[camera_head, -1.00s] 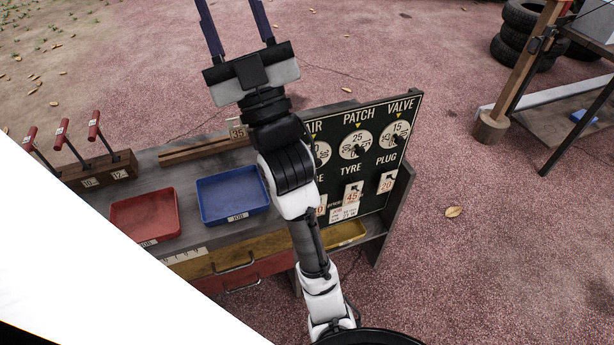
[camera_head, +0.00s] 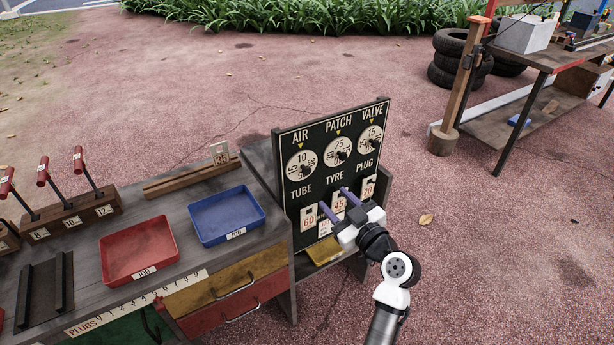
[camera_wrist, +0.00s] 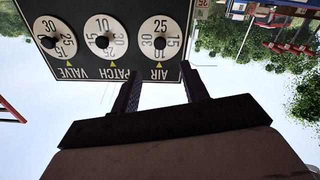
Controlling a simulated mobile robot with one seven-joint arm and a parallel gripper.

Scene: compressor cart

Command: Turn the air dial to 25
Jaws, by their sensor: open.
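The air dial (camera_head: 301,165) is a round white dial at the left of the board's top row, under the word AIR. Its number by the yellow pointer reads 10. It also shows upside down in the wrist view (camera_wrist: 160,38), just beyond the fingertips. My gripper (camera_head: 333,198) is open and empty, its two fingers pointing at the board below the dials in the head view. It also shows in the wrist view (camera_wrist: 160,74). The fingers appear apart from the dial; the exact gap is hard to tell.
The patch dial (camera_head: 337,150) reads 25 and the valve dial (camera_head: 372,137) reads 15. Number cards hang below, partly behind my gripper. A blue tray (camera_head: 250,233) and red tray (camera_head: 108,250) lie on the bench to the left. Open ground is to the right.

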